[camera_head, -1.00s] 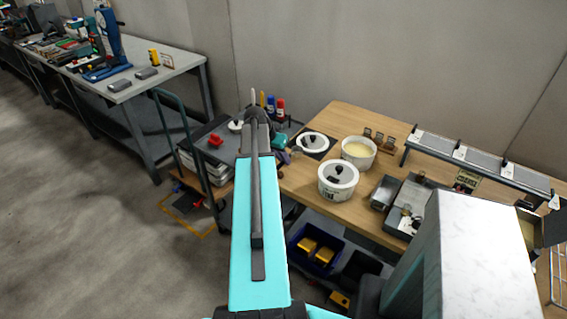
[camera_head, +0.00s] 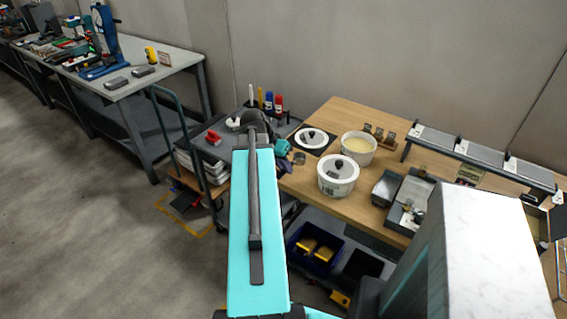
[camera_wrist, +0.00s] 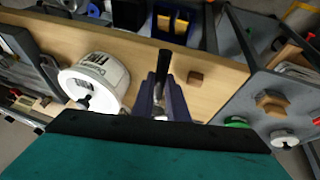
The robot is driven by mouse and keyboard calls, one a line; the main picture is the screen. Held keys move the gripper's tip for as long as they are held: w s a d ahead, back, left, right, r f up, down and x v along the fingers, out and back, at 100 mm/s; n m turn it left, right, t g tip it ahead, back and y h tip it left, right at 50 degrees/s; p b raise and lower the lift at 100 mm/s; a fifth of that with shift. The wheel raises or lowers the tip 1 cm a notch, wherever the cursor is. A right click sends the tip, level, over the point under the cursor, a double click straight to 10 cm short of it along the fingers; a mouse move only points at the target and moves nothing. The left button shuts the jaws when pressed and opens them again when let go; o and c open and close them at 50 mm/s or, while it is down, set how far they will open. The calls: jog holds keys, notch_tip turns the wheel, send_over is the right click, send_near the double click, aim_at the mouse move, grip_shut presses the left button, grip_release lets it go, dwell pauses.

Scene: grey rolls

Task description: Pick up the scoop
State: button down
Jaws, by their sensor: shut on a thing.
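In the wrist view my gripper (camera_wrist: 162,102) has its two purple fingers close together. They are shut around the scoop (camera_wrist: 163,63), which shows as a dark handle sticking out past the fingertips, with a shiny metal part between them. The rest of the scoop is hidden by the fingers and the wrist. The wooden table lies beyond the handle; I cannot tell whether the scoop touches it.
A cart (camera_head: 208,145) with a red item stands left. Bins (camera_head: 315,250) sit below.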

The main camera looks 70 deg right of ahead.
jog(key=shift+s+a, duration=0.35)
jog(key=shift+a, duration=0.35)
jog(key=a+b, duration=0.1)
jog(key=b, duration=0.2)
jog(key=s+b, duration=0.1)
jog(key=b, duration=0.2)
jog(key=shift+a+b, duration=0.3)
jog(key=shift+a, duration=0.05)
jog(key=b, duration=0.6)
jog(key=shift+s+a+b, duration=0.1)
jog(key=shift+a+b, duration=0.1)
jog(key=shift+b, duration=0.15)
jog(key=a+b, duration=0.1)
jog(key=b, duration=0.4)
jog(key=shift+s+b, duration=0.2)
jog(key=shift+b, duration=0.2)
jog(key=shift+s+a+r+b, duration=0.25)
jog(key=shift+a+b, duration=0.35)
jog(key=shift+b, duration=0.95)
jog(key=shift+w, duration=0.15)
